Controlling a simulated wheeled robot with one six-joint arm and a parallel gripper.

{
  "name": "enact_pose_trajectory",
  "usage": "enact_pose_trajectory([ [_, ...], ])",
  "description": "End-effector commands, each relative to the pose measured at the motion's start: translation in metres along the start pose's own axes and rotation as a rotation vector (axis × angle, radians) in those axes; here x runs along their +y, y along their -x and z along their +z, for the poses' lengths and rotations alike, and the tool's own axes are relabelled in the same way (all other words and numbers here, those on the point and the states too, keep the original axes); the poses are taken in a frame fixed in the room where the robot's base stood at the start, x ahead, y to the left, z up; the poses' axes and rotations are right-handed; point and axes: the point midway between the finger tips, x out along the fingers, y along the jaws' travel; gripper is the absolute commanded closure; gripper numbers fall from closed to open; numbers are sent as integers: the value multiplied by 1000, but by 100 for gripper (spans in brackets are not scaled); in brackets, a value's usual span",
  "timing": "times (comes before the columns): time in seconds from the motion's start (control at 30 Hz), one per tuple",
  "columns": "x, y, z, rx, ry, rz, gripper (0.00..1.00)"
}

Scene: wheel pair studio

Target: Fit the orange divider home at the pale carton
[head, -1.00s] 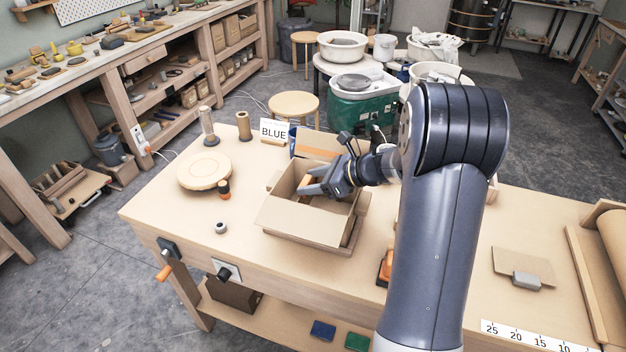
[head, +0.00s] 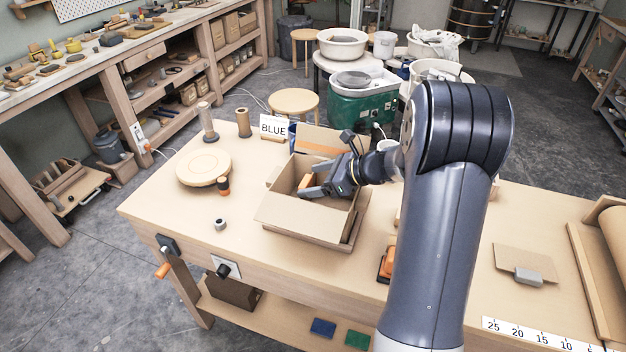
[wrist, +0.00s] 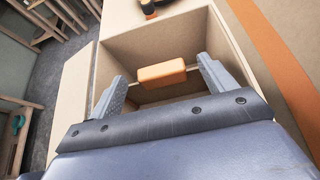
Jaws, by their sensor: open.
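The pale carton (head: 290,217) stands open on the workbench, its flaps folded outward. In the wrist view its inner wall (wrist: 125,50) shows around the orange divider (wrist: 162,74). The divider's orange block lies across the inside of the carton, with a thin pale edge running out on both sides. In the head view it is a small orange patch (head: 305,181) beside my fingers. My gripper (wrist: 160,70) is open, one finger at each end of the orange block with gaps showing. My gripper (head: 312,190) reaches into the carton from the right. How deep the divider sits is hidden.
A round wooden disc (head: 203,168), two upright cylinders and a small grey ring (head: 220,224) stand left of the carton. The bench's left front is mostly clear.

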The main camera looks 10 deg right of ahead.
Motion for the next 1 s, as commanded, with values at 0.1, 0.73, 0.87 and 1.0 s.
enact_pose_trajectory([
  [0.1,-1,21,-1,-1,0,-6,21],
  [0.73,0,101,0,-1,-1,-1,21],
  [0.87,0,101,0,-1,-1,0,21],
  [1.0,0,101,0,-1,-1,0,31],
])
